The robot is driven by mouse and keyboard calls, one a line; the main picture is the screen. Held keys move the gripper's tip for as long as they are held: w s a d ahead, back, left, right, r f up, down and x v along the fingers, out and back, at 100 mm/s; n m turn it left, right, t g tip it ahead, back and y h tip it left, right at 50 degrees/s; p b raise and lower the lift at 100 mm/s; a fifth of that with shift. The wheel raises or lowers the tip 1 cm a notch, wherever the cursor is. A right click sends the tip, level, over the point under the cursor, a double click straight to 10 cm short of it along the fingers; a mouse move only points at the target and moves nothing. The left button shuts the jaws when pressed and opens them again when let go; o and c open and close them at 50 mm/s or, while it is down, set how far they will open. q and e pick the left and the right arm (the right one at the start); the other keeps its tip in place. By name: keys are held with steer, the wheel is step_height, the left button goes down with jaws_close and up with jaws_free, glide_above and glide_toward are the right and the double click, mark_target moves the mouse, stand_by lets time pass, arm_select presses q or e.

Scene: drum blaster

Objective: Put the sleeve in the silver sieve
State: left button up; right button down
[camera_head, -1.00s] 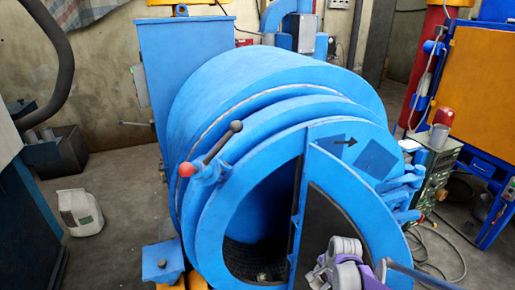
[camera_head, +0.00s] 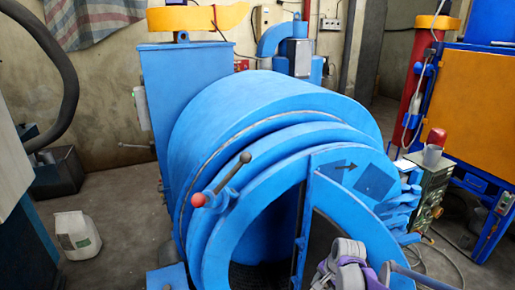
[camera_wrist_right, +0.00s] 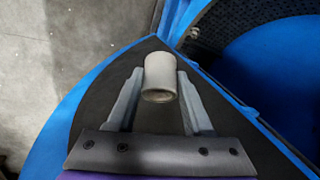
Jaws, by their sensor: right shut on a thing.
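My right gripper (camera_wrist_right: 160,84) is shut on a light grey cylindrical sleeve (camera_wrist_right: 160,77), held between its two fingers in the wrist view. Behind the sleeve is a dark panel with a blue rim. In the head view, part of my right arm (camera_head: 345,262) shows at the bottom, in front of the blue drum's opening; the sleeve cannot be made out there. I cannot clearly identify the silver sieve. My left gripper is not in view.
The blue drum (camera_head: 270,105) fills the middle, with a red-knobbed lever (camera_head: 222,181) on its rim. A grey cup-like thing (camera_head: 432,155) stands on a green box (camera_head: 430,185) at right.

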steer(key=s+a+f+n+g+y, duration=0.1)
steer(key=s+f+n, duration=0.3)
steer(key=n, duration=0.7)
steer(key=shift+s+a+f+g, duration=0.2)
steer(key=shift+s+a+g, duration=0.45)
steer(key=shift+s, duration=0.15)
